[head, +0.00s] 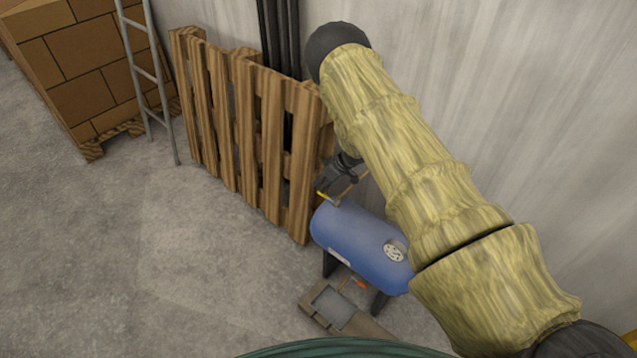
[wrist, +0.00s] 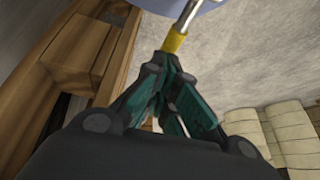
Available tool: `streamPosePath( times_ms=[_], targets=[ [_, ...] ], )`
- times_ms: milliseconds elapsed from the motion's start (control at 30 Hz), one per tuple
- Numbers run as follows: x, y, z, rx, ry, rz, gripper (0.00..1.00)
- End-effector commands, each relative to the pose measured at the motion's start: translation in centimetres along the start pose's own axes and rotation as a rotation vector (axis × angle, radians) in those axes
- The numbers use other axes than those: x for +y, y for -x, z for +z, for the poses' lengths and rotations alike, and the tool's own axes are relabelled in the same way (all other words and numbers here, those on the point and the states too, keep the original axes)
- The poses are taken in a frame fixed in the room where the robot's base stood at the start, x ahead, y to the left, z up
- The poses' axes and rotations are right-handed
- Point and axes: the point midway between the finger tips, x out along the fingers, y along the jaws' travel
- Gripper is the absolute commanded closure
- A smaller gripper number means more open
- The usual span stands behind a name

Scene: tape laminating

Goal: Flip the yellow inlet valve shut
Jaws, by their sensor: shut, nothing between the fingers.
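The yellow inlet valve lever (head: 321,195) is at the upper left end of the blue tank (head: 352,240), beside the wooden pallet. In the wrist view the yellow lever grip (wrist: 174,42) sits on a thin metal stem that runs up to the blue tank (wrist: 213,4). My gripper (head: 333,188) is close to the lever in the head view, partly hidden by my arm. In the wrist view my gripper (wrist: 172,68) has its teal-padded fingers shut and empty, just below the grip. I cannot tell if they touch it.
A wooden pallet (head: 245,135) leans on the wall, close left of the valve. A grey ladder (head: 150,75) and stacked cardboard boxes (head: 75,65) stand further left. The tank carries a round gauge (head: 394,252); an orange-red part (head: 361,283) shows under it. The floor at left is clear.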

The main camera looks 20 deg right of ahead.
Motion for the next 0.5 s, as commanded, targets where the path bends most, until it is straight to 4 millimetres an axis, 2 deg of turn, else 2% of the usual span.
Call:
streamPosePath(
  times_ms=[500],
  targets=[
    [0.5, -1.02, 0.79, -0.001, -0.008, 0.001, 1.0]
  ],
)
